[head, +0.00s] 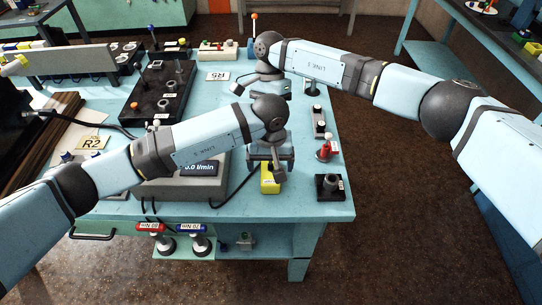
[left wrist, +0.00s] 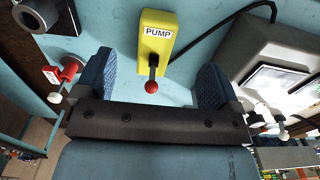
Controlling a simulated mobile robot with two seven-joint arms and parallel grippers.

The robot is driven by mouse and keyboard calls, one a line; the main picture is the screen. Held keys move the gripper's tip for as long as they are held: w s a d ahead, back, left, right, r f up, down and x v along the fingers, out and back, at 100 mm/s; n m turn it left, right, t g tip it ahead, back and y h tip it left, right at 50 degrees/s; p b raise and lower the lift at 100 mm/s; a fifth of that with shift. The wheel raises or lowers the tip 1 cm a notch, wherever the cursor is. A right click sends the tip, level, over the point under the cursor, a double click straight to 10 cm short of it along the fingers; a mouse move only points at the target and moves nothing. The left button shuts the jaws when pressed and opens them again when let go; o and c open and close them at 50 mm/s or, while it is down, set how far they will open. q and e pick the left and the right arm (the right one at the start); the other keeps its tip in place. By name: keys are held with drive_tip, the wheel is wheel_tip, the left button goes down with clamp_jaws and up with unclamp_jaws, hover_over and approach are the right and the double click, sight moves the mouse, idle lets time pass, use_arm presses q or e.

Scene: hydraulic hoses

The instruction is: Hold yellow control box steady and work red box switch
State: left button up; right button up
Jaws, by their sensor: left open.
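The yellow control box (head: 270,184), labelled PUMP, sits near the table's front edge. In the left wrist view the yellow box (left wrist: 157,33) has a lever with a red ball (left wrist: 151,87) and a black cable. My left gripper (head: 270,168) is above the box; its blue-padded fingers (left wrist: 155,75) are open, one to each side of the box's lever end, with gaps visible. The gripper hides part of the box in the head view. My right gripper (head: 266,85) is farther back over the table; its fingers are too small to read. I cannot make out a separate red box switch.
A grey flow meter (head: 185,188) stands left of the yellow box. A red-topped fitting (head: 326,150) and a black block with a port (head: 329,186) stand to the right. A black manifold (head: 160,92) lies farther back. The table edge (head: 300,215) is close in front.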

sight(270, 185)
use_arm(q)
wheel_tip(270, 185, down, 11)
drive_tip(key=shift+f, duration=0.1)
idle(0.3)
